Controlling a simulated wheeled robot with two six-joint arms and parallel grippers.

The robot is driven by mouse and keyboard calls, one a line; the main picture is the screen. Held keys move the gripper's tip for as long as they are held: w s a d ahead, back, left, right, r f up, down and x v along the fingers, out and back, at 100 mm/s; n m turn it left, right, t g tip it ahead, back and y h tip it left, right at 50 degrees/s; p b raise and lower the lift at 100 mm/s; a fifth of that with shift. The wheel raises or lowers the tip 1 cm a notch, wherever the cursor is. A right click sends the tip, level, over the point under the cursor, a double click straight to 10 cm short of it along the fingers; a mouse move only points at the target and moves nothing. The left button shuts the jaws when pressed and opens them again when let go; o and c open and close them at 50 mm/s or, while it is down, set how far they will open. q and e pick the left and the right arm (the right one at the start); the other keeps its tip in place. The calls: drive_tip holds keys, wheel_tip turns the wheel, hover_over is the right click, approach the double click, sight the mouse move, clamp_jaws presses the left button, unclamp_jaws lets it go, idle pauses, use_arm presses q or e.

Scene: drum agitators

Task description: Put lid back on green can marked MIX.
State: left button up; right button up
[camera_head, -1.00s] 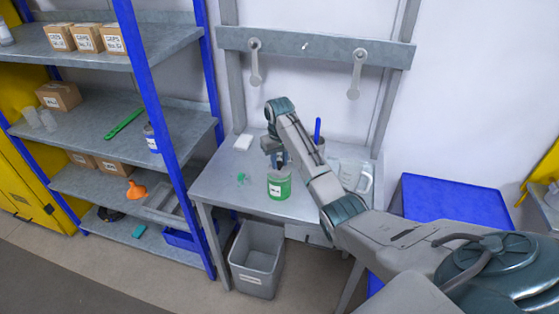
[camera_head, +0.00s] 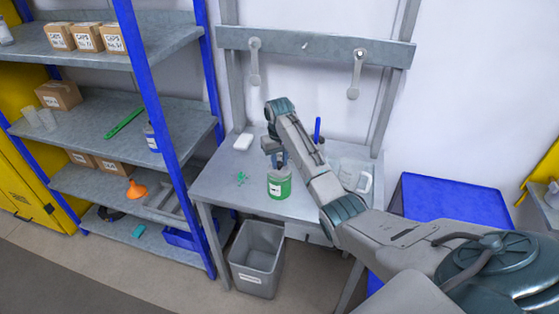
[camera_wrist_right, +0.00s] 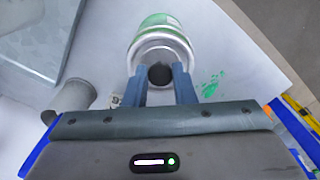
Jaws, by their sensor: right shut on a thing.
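The green can (camera_head: 279,187) with a white label stands upright on the grey workbench. It also shows in the right wrist view (camera_wrist_right: 160,22), below a silvery round top. My right gripper (camera_head: 276,156) is directly above the can, pointing down. In the right wrist view its blue fingers (camera_wrist_right: 160,86) are shut on a dark round piece at the middle of the silvery lid (camera_wrist_right: 160,52). The lid lies over the can's mouth; I cannot tell whether it is fully seated. The label's lettering is too small to read. My left gripper is out of view.
Green splashes (camera_head: 242,178) lie left of the can, with a white block (camera_head: 243,142) behind them. A blue-handled tool (camera_head: 318,130) and clear jugs (camera_head: 355,178) stand to the right. A grey bin (camera_head: 256,255) is below the bench's front. Shelving with a blue post (camera_head: 160,115) is at left.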

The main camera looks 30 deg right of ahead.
idle(0.4)
drive_tip(key=o, duration=1.5)
drive_tip(key=shift+r, duration=3.5)
clamp_jaws()
drive_tip(key=shift+f, duration=0.1)
